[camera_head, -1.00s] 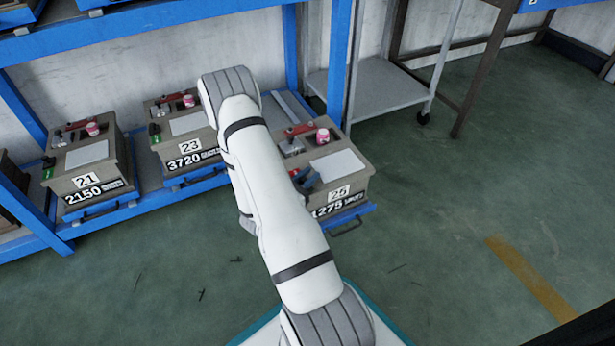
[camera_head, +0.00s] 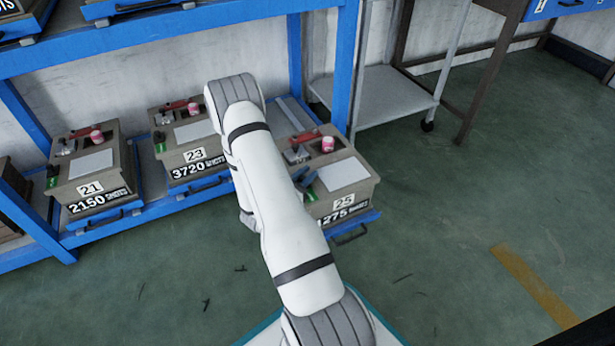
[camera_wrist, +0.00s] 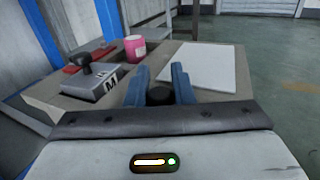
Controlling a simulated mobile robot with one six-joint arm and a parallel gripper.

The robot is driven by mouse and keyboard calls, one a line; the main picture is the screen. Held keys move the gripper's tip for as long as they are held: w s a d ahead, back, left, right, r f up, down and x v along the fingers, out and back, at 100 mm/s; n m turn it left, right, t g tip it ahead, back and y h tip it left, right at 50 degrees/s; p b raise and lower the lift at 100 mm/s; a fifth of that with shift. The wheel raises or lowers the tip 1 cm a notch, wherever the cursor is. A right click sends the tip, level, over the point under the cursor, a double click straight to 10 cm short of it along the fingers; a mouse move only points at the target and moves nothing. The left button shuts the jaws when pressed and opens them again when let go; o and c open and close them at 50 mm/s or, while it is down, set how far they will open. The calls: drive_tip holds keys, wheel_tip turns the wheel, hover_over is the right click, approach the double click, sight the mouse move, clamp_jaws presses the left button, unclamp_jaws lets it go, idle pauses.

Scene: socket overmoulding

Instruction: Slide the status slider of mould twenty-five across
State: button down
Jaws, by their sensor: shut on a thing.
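Mould twenty-five (camera_head: 358,195) is a tan block with a "25" label, partly behind my arm in the head view. Its top also shows in the wrist view (camera_wrist: 215,92). My gripper (camera_wrist: 159,82) has two blue fingers over the mould's near top edge. They are shut on a dark round knob (camera_wrist: 158,95), which looks like the status slider's. In the head view a small green patch (camera_head: 309,178) shows on the mould's left side, close to the fingers. The slider's track and full travel are hidden.
On the mould stand a pink cup (camera_wrist: 134,47), a grey block marked M (camera_wrist: 92,83) with a black knob, a red part (camera_wrist: 88,60) and a white plate (camera_wrist: 198,65). Moulds 21 (camera_head: 92,189) and 23 (camera_head: 195,155) are to the left. Open floor lies right.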

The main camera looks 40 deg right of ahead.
sight(300, 180)
drive_tip(key=c, duration=1.3)
unclamp_jaws()
drive_tip(key=shift+a, duration=0.1)
drive_tip(key=a+p, duration=0.1)
drive_tip(key=a, duration=0.3)
drive_tip(key=s+a+p, duration=0.1)
drive_tip(key=a, duration=0.1)
drive_tip(key=shift+a+r+p, duration=0.1)
drive_tip(key=shift+a+p, duration=0.25)
drive_tip(key=shift+a, duration=0.05)
drive_tip(key=shift+s+a, duration=0.15)
drive_tip(key=shift+a, duration=0.25)
